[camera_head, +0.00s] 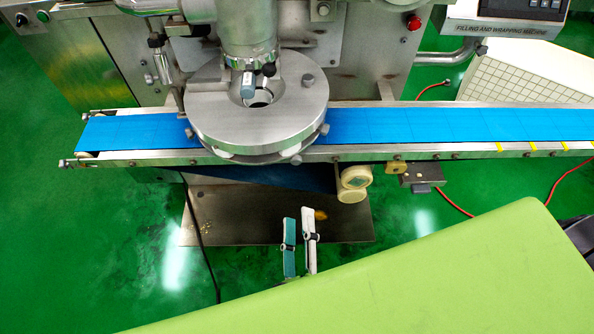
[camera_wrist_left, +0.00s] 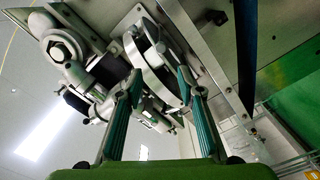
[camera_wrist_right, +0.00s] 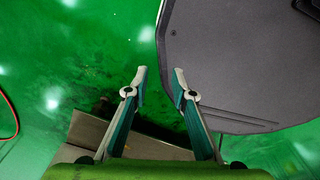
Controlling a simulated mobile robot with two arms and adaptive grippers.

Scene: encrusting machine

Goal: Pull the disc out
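The disc (camera_head: 222,122) is a thick steel ring with a hole in its middle. It sits around the machine's vertical outlet, just above the blue belt, with several small knobs around its edge. My left gripper (camera_head: 298,214) is open and empty, apart from the disc and in front of the belt. In the left wrist view the disc (camera_wrist_left: 150,66) shows from below, beyond the spread fingers (camera_wrist_left: 158,82). My right gripper (camera_wrist_right: 160,76) is open with nothing between its fingers. I cannot make it out in the head view.
The blue conveyor belt (camera_head: 420,122) runs across under the disc, with a metal front rail (camera_head: 320,152). A control box (camera_head: 500,22) stands at upper right. Green floor (camera_head: 110,260) is open at left.

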